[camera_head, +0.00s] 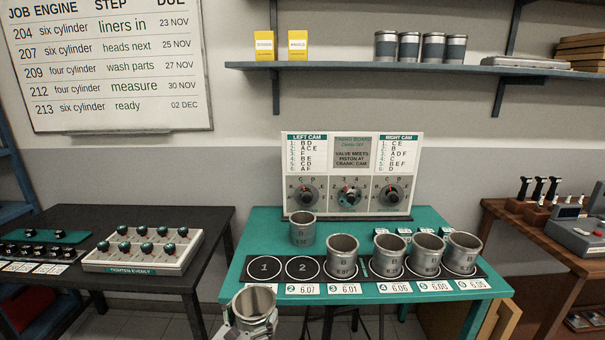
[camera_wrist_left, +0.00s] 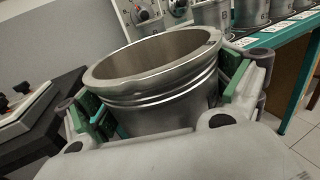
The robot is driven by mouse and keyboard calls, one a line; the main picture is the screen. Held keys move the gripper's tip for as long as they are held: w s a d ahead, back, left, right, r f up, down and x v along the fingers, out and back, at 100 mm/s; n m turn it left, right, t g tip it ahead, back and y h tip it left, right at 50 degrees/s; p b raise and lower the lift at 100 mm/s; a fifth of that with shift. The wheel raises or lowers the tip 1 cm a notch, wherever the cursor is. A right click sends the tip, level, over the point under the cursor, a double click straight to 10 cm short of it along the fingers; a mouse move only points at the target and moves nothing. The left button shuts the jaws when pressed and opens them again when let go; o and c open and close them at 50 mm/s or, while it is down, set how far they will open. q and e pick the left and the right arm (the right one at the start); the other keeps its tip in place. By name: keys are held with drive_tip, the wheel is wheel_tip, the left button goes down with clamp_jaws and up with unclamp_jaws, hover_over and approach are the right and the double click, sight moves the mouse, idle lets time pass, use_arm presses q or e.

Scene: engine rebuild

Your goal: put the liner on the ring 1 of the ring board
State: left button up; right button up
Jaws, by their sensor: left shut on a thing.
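My left gripper (camera_head: 252,325) is shut on a metal liner (camera_head: 255,303), held upright in front of the green table's front edge. The liner (camera_wrist_left: 155,75) fills the middle of the left wrist view, with green finger pads (camera_wrist_left: 168,108) on both sides of it. The black ring board (camera_head: 345,268) lies on the table. Its ring 1 (camera_head: 264,267) at the left end is empty, and ring 2 (camera_head: 302,267) is empty too. Several liners stand on the other rings, one of them on ring 3 (camera_head: 341,258). My right gripper is not in view.
Another liner (camera_head: 302,230) stands on the green table (camera_head: 262,226) behind ring 2. A timing board with knobs (camera_head: 350,175) stands at the table's back. Number cards (camera_head: 345,288) line the front edge. A black table (camera_head: 150,225) with a knobbed tray stands at left.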

use_arm(q)
drive_tip(key=s+a+f+n+t+y, duration=0.1)
drive_tip(key=s+a+f+n+y, duration=0.3)
drive_tip(key=s+a+f+y, duration=0.2)
drive_tip(key=shift+s+a+f+t, duration=0.15)
drive_tip(key=shift+a+f+t, duration=0.2)
drive_tip(key=shift+a, duration=1)
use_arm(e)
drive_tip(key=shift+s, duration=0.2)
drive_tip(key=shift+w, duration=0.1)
use_arm(q)
drive_tip(key=shift+a+f, duration=0.15)
drive_tip(key=shift+f, duration=0.3)
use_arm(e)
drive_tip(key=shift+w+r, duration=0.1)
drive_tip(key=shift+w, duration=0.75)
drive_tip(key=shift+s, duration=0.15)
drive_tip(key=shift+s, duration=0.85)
